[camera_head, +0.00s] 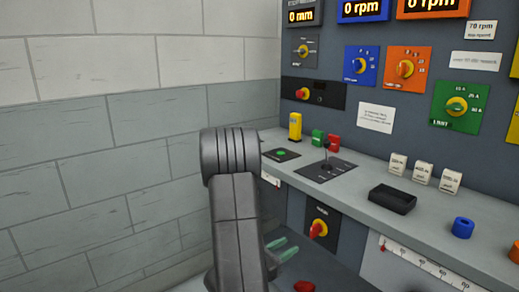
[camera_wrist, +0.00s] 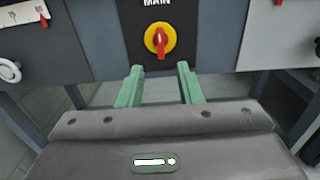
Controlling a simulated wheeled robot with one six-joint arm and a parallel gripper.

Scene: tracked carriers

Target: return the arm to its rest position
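My gripper (camera_head: 287,246) is low in front of the console, to the right of my grey arm, which fills the lower middle of the head view. In the wrist view my gripper (camera_wrist: 160,68) shows two green fingers, set well apart with nothing between them. The red and yellow MAIN rotary switch (camera_wrist: 160,38) is ahead of the fingertips, with no contact visible. It also shows in the head view (camera_head: 318,228), on the front panel below the desk. Part of my arm and the gripper body are hidden in the head view.
The console desk (camera_head: 345,198) carries a joystick plate (camera_head: 324,168), a yellow block (camera_head: 295,126), a black tray (camera_head: 392,199) and a blue ring (camera_head: 463,227). Dials and displays cover the upright panel. A block wall (camera_head: 110,120) stands at left. Legs flank the fingers under the console.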

